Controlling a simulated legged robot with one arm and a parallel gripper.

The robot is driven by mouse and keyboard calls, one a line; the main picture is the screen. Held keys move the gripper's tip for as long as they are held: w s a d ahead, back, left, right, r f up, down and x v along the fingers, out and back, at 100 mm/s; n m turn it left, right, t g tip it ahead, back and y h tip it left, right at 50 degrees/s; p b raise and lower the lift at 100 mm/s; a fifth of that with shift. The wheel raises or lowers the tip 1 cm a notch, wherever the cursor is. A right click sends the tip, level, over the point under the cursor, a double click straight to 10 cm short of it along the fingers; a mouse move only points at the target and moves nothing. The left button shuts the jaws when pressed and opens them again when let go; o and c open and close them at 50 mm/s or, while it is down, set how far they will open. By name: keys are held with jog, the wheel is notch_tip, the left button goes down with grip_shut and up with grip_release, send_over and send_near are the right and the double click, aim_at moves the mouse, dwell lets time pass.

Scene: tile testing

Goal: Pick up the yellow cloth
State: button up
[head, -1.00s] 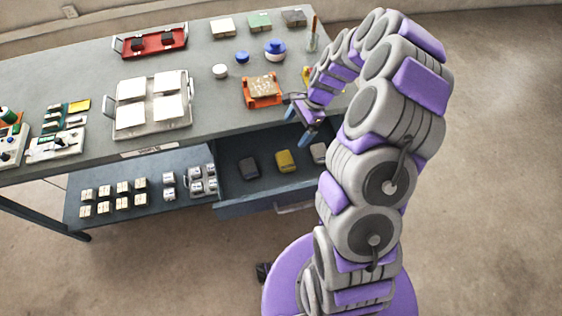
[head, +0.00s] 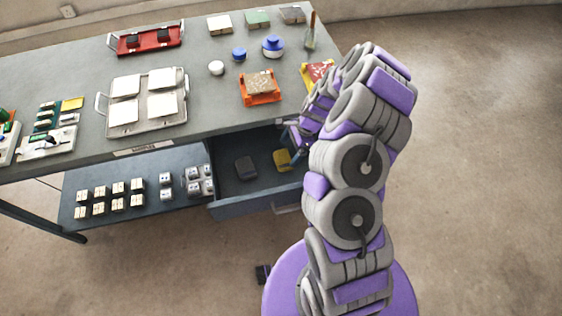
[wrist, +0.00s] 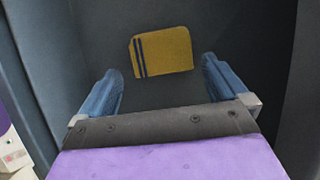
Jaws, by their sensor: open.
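The yellow cloth (head: 282,160) lies in the open drawer under the table, partly covered by my gripper (head: 297,158) in the head view. In the wrist view the yellow cloth (wrist: 163,52) is a small folded block with dark stripes near its left edge. It lies on the dark drawer floor, ahead of my gripper (wrist: 165,85). The two blue fingers are open and apart, one to each side below the cloth, with nothing between them. The cloth appears clear of both fingers.
The drawer wall (wrist: 30,80) runs close on the left in the wrist view. The table (head: 205,140) overhangs the back of the drawer. Several small blocks stand on the lower shelf (head: 75,196).

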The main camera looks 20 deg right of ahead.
aim_at(281, 159)
jog(key=shift+d+f, duration=0.15)
jog(key=shift+d, duration=0.2)
jog(key=shift+d+f, duration=0.15)
jog(key=shift+f, duration=0.1)
jog(key=a+f+b, duration=0.2)
jog(key=a+f, duration=0.2)
jog(key=shift+a, duration=0.2)
jog(key=shift+d+r, duration=0.1)
jog(key=shift+d, duration=0.7)
jog(key=shift+c, duration=0.9)
jog(key=shift+d, duration=0.3)
jog(key=c, duration=0.3)
jog(key=shift+a, duration=0.45)
jog(key=shift+c, duration=1.4)
jog(key=shift+a, duration=0.4)
jog(key=v, duration=0.2)
jog(key=p+v, duration=0.1)
jog(key=v, duration=0.1)
jog(key=a+p+v, duration=0.1)
jog(key=v, duration=0.1)
jog(key=shift+d+r, duration=0.1)
jog(key=shift+r, duration=0.1)
jog(key=r, duration=0.2)
jog(key=a+r+p, duration=0.1)
jog(key=r, duration=0.1)
